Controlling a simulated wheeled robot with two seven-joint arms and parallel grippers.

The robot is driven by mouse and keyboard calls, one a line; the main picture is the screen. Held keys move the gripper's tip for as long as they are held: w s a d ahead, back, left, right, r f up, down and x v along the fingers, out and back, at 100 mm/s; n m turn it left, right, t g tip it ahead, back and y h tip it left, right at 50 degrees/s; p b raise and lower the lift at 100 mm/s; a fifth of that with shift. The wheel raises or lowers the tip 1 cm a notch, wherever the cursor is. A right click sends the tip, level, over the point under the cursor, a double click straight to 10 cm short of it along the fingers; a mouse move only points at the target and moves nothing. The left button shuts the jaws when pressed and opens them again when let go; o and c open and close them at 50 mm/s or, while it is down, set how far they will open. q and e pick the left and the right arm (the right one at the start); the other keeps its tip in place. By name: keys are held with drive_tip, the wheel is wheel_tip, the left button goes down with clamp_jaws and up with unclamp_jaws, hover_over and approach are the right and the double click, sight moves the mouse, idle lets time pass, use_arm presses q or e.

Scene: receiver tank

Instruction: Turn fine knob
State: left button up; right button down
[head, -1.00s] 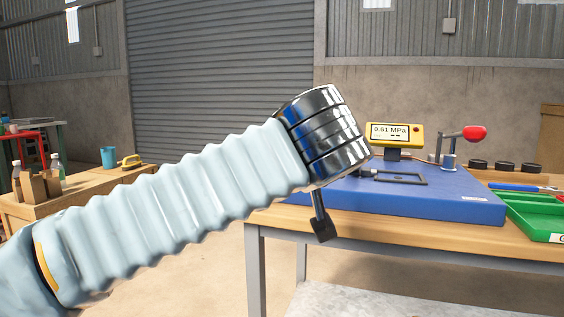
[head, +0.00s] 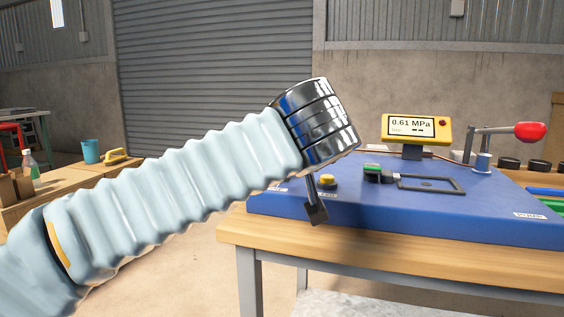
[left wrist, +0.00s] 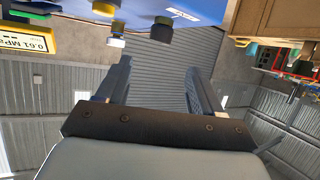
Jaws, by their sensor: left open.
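A yellow-topped knob (head: 327,181) stands on the blue bench unit (head: 400,215), just right of my left gripper (head: 315,208). I cannot read whether its label says fine. My left arm hides part of the unit's left end. In the left wrist view, my left gripper (left wrist: 160,85) has its fingers wide apart with nothing between them. The yellow gauge (head: 415,129) reads 0.61 MPa. My right gripper is not in view.
A pump lever with a red knob (head: 530,132) stands at the unit's right. A black frame (head: 430,184) lies on the unit. A wooden table (head: 420,252) bears the unit. A side bench (head: 70,197) with a blue cup (head: 91,151) stands at the left.

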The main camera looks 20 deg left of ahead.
use_arm(q)
drive_tip(key=x, duration=1.2)
drive_tip(key=shift+f, duration=0.1)
drive_tip(key=shift+s, duration=0.1)
drive_tip(key=c, duration=1)
drive_tip(key=shift+o, duration=0.2)
drive_tip(key=shift+m+h, duration=0.4)
